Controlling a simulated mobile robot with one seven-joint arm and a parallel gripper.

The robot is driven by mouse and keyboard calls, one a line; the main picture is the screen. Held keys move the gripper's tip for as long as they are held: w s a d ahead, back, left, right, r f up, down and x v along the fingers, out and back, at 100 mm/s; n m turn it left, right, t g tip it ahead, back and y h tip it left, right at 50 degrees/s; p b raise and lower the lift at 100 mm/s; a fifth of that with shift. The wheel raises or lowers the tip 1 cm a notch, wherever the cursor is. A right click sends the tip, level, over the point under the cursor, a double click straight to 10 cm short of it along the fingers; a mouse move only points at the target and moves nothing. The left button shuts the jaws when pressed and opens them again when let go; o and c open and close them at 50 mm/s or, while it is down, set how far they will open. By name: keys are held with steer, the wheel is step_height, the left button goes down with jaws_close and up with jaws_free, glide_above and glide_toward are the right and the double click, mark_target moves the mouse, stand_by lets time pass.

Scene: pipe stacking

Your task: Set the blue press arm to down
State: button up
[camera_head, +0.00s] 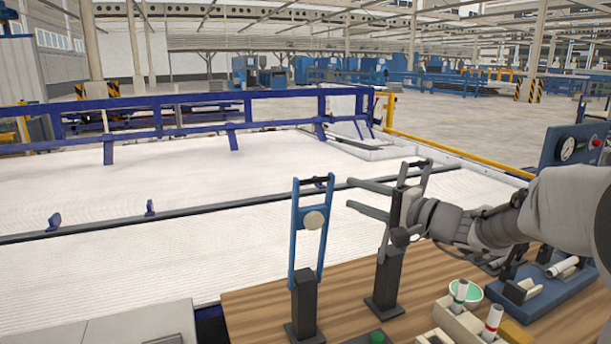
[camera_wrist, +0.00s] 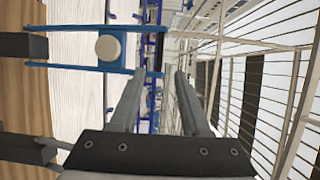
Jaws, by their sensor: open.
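The blue press arm (camera_head: 293,238) stands upright on a dark post (camera_head: 304,305) at the table's front left, with a round cream pad (camera_head: 314,219) between its bars and a dark crossbar at its top. In the wrist view the blue press arm (camera_wrist: 75,67) appears sideways at upper left, with its dark crossbar end (camera_wrist: 149,52) near my left fingertip. My gripper (camera_head: 352,195) is open and empty, to the right of the arm's upper part, fingers pointing left. It also shows in the wrist view (camera_wrist: 160,76). I cannot tell whether a finger touches the arm.
A second dark post (camera_head: 386,285) with a dark upright frame (camera_head: 424,178) stands beside and partly behind my gripper. A green button (camera_head: 377,337) is at the front.

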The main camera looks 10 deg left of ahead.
mark_target(312, 180)
steer(key=p+x, duration=0.4)
steer(key=x, duration=1.1)
steer(key=shift+a, duration=0.3)
jaws_close()
stand_by(0.6)
